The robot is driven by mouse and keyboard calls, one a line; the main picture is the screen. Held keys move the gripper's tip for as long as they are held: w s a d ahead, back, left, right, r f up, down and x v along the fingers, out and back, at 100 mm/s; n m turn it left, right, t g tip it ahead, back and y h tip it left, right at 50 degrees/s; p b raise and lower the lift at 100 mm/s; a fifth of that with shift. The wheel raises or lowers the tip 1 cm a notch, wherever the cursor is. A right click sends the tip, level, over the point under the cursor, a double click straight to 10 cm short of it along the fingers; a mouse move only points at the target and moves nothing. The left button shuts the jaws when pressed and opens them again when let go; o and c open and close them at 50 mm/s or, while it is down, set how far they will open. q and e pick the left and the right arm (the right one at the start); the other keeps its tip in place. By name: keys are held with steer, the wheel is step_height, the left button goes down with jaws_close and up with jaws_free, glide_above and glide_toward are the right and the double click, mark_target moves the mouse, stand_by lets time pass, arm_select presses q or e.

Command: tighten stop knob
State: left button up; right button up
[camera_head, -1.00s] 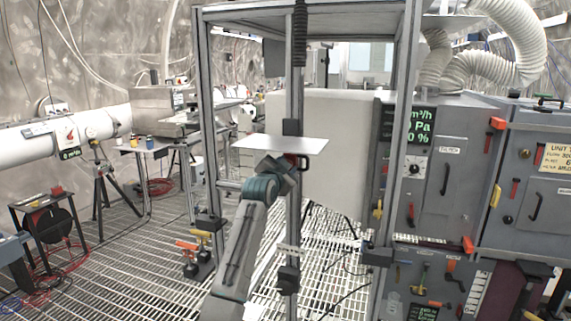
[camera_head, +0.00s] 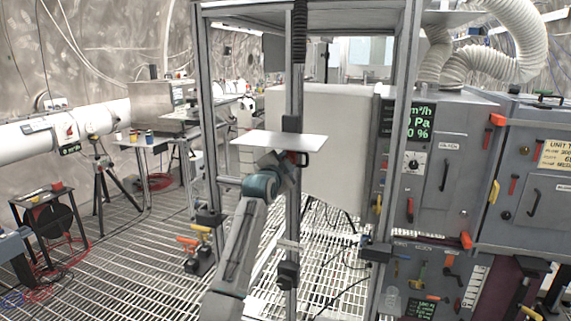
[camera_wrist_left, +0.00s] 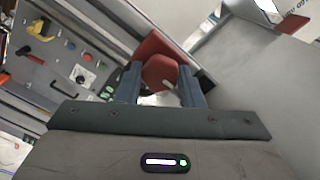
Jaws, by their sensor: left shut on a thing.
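A red knob (camera_wrist_left: 160,70) sits between the two blue fingers of my left gripper (camera_wrist_left: 160,84) in the left wrist view. The fingers are shut on it, one on each side. In the head view my left gripper (camera_head: 288,166) is at the front upright post, just under a flat pale plate (camera_head: 279,141). A small red part (camera_head: 303,158) shows there beside the post, mostly hidden by the gripper. My left forearm rises to it from the bottom. My right gripper is in neither view.
The post (camera_head: 294,75) belongs to a grey metal frame. Grey cabinets (camera_head: 440,150) with handles and a green display stand at the right. The grated floor (camera_head: 120,255) between is mostly free.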

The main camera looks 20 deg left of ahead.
arm_select(q)
steer(key=o, duration=1)
steer(key=shift+s+a+b, duration=0.15)
steer(key=shift+s+b, duration=1.05)
steer(key=shift+s, duration=4.2)
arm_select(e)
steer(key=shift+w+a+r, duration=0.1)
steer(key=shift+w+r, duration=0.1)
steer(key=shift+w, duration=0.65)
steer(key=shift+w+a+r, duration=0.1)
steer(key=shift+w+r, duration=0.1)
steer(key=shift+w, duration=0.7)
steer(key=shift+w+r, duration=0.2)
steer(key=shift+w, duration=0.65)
